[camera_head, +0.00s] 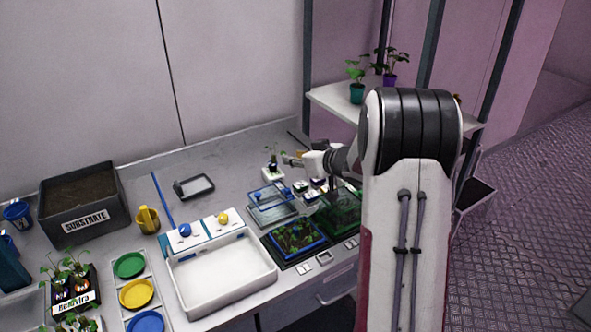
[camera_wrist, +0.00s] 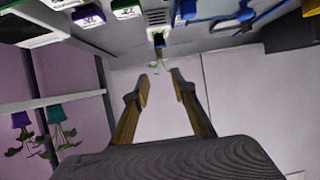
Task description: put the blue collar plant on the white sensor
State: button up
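A small plant (camera_head: 271,155) stands upright on the white sensor (camera_head: 273,174), a small white block on the bench. In the wrist view, which is upside down, the plant (camera_wrist: 157,46) shows beyond my fingertips, with a dark stem part and a hint of blue; its collar is too small to be sure of. The white sensor (camera_wrist: 157,18) is at its base. My gripper (camera_head: 289,159) is just right of the plant in the head view. In the wrist view its two yellow fingers (camera_wrist: 160,76) are apart, with nothing between them.
A clear blue-rimmed box (camera_head: 270,207) and a planted tray (camera_head: 296,238) are near my arm. A white basin (camera_head: 222,278), substrate bin (camera_head: 83,202) and coloured dishes (camera_head: 136,293) are left. A shelf (camera_head: 335,101) holds teal (camera_head: 357,93) and purple (camera_head: 390,81) pots.

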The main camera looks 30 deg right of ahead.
jog(key=s+a+r+m+g+h, duration=0.1)
jog(key=s+a+r+h, duration=0.1)
jog(key=s+a+r, duration=0.35)
jog(key=s+a+r+m+g+h, duration=0.1)
jog(key=s+a+r+h, duration=0.2)
jog(key=s+r, duration=0.45)
jog(key=s+a+f+g+y, duration=0.1)
jog(key=s+a+f, duration=0.1)
jog(key=s+a, duration=0.4)
jog(key=s+a+f+g+y, duration=0.1)
jog(key=s+a, duration=0.5)
jog(key=s, duration=0.7)
jog(key=s+a+f+n+g+y, duration=0.1)
jog(key=s+a+f+g+y, duration=0.1)
jog(key=s+a, duration=0.5)
jog(key=shift+s+f+g, duration=0.35)
jog(key=shift+s+g, duration=0.25)
jog(key=shift+s, duration=0.65)
